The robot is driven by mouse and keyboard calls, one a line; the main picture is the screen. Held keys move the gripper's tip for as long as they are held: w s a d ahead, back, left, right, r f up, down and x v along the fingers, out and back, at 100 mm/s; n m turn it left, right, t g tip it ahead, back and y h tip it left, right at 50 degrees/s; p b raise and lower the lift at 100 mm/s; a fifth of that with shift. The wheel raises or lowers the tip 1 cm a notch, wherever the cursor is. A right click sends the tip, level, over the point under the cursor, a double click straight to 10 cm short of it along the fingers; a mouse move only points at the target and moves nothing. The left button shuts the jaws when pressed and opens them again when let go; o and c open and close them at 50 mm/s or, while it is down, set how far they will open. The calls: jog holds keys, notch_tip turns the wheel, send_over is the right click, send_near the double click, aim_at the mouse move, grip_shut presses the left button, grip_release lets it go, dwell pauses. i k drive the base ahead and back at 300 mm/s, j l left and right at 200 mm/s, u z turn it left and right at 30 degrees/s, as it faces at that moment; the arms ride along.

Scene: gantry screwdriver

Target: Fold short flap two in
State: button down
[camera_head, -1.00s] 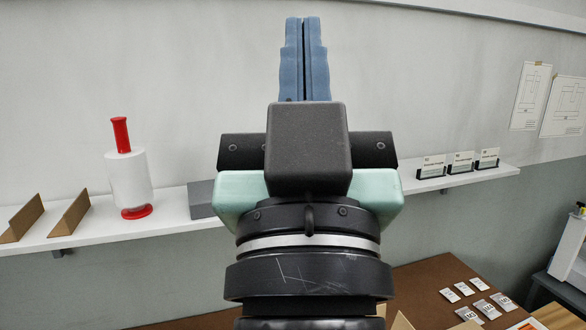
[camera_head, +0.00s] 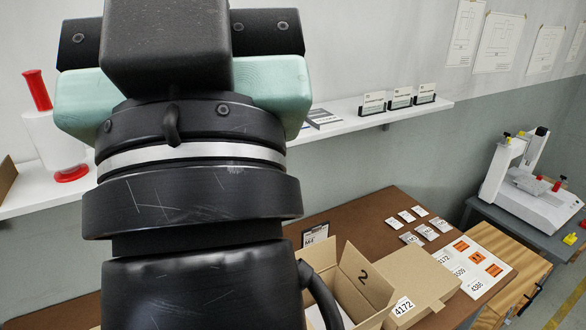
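An open cardboard box (camera_head: 341,303) stands on the brown table, lower middle, partly hidden behind my arm. A flap marked "2" (camera_head: 364,277) stands up at its right side, raised and not folded over the opening. Another cardboard piece (camera_head: 425,274) with a "4172" label lies to the right; I cannot tell if it belongs to the box. My gripper (camera_head: 166,45) is at the top left, above and left of the box and well apart from it.
The brown table (camera_head: 392,237) holds several small tags (camera_head: 411,238) and a sheet with orange labels (camera_head: 477,262). A wall shelf (camera_head: 350,122) carries card holders (camera_head: 400,98) and a white roll with red ends (camera_head: 55,140). A white machine (camera_head: 530,185) stands at far right.

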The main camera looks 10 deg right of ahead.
aim_at(377, 289)
jog(key=i+l+z, duration=0.6)
jog(key=i, duration=0.25)
